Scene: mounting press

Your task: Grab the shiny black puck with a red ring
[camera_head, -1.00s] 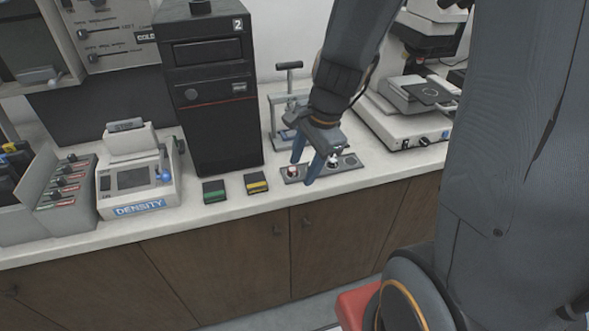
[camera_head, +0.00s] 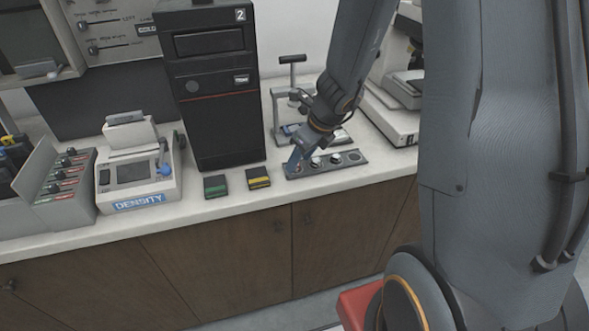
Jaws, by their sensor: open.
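A grey tray (camera_head: 359,165) with a row of round places lies on the counter in front of the small press. The rightmost place looks empty.
The small press (camera_head: 291,100) stands right behind my gripper. A tall black unit (camera_head: 222,130) stands to the left. Green (camera_head: 215,186) and yellow (camera_head: 258,178) marked blocks lie left of the tray. The counter's front edge is close.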

